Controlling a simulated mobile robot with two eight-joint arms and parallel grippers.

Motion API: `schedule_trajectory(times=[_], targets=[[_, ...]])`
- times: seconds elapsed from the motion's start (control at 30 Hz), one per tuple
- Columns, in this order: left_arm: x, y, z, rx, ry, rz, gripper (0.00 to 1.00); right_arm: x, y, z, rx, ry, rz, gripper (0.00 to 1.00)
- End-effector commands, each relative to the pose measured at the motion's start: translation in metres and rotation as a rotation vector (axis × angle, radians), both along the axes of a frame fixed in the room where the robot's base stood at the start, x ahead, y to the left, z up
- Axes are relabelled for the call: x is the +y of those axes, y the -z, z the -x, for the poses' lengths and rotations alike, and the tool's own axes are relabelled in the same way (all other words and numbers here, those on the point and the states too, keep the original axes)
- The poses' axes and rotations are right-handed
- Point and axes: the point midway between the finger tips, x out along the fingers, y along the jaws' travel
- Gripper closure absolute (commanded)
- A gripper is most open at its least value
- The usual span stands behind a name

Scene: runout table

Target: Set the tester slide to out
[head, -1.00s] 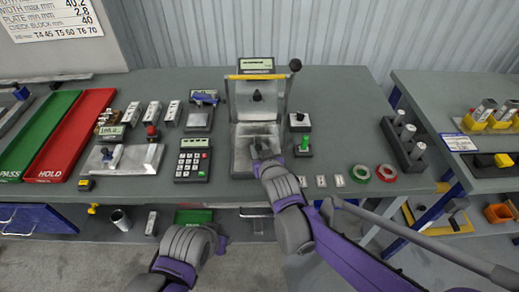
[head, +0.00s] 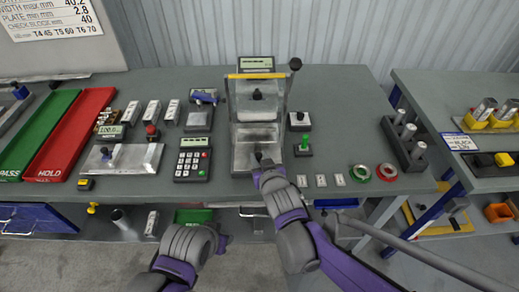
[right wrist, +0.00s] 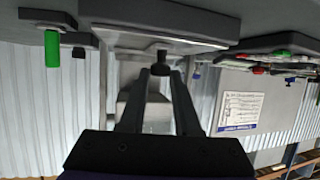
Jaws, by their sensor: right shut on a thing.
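The tester (head: 232,105) stands at the back middle of the table, with a yellow bar across its top and a small display above. Its metal slide (head: 243,160) sticks out at the front toward me. My right gripper (head: 261,162) is at the slide's front and is shut on the slide's dark knob (right wrist: 160,62). In the right wrist view its two fingers (right wrist: 160,82) lie on either side of the knob. The fingers hide part of the knob in the head view. My left gripper (head: 222,242) is low before the table's front edge; its jaws cannot be made out.
A keypad (head: 193,159) is left of the tester. Green and red rings (head: 386,172) lie further right. Red (head: 75,130) and green trays are at the left.

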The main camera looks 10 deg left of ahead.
Motion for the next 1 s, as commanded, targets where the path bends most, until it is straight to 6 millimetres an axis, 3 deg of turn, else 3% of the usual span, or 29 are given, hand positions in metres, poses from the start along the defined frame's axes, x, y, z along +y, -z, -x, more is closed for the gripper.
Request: schedule_trajectory(times=[0.1,0.3,0.67,0.7,0.87,1.0], targets=[[0.0,-0.001,0.0,-0.001,0.0,0.0,0.55,-0.009,0.0,0.035,0.0,-0.004,0.001,1.0],[0.0,-0.006,-0.002,-0.003,0.0,0.0,0.55,-0.019,-0.001,0.069,0.0,-0.002,0.0,1.0],[0.0,-0.006,-0.002,-0.003,0.0,0.0,0.55,-0.022,0.001,0.076,0.002,-0.001,0.0,1.0],[0.0,-0.005,-0.002,-0.003,0.0,0.0,0.55,-0.022,0.001,0.076,0.002,-0.001,0.0,0.65],[0.0,-0.005,-0.002,-0.003,0.0,0.0,0.55,-0.022,0.001,0.076,0.002,-0.001,-0.001,0.38],[0.0,-0.006,-0.002,-0.003,0.0,0.0,0.55,-0.022,0.001,0.075,0.001,0.0,0.0,0.38]])
